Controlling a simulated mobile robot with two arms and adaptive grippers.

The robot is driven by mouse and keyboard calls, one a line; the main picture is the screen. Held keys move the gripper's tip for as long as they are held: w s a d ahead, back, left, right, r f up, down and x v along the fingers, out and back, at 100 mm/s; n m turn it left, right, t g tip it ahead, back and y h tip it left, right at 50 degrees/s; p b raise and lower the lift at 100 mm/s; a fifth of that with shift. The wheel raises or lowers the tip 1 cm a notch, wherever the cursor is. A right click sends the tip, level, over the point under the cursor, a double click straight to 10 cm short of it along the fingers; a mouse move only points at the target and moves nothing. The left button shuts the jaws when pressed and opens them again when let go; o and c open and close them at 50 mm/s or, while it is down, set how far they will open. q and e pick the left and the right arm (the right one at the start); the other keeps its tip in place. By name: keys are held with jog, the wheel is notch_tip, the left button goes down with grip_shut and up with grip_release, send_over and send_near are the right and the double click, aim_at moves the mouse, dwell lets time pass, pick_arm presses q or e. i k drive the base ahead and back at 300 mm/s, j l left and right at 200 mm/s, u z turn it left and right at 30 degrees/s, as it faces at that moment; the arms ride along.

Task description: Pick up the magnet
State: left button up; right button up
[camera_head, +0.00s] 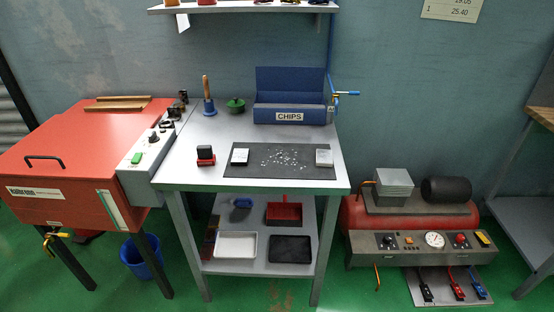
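No thing in view is clearly labelled as the magnet, and I cannot tell which it is. A small black block on a red base (205,156) stands on the grey cart top (192,177), left of the dark mat (280,171). A small block with a pale top and dark edge (240,156) lies at the mat's left end. A light grey block (323,157) sits at its right end. Pale chips (283,157) are scattered on the mat between these two blocks. Neither of my grippers is in view.
A blue CHIPS bin (289,114), a green lidded item (236,105) and a wooden-handled blue tool (208,97) stand at the back. A red machine (68,155) adjoins left; a red compressor-like unit (420,219) stands right. The lower shelf (258,268) holds trays.

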aim_at(206, 157)
jog(key=i+j+z, duration=0.2)
jog(key=j, duration=0.15)
jog(key=i+j+z, duration=0.15)
jog(key=j, duration=0.25)
jog(key=i+j+z, duration=0.2)
jog(key=j, duration=0.2)
jog(key=j+z, duration=0.2)
jog(key=j, duration=0.2)
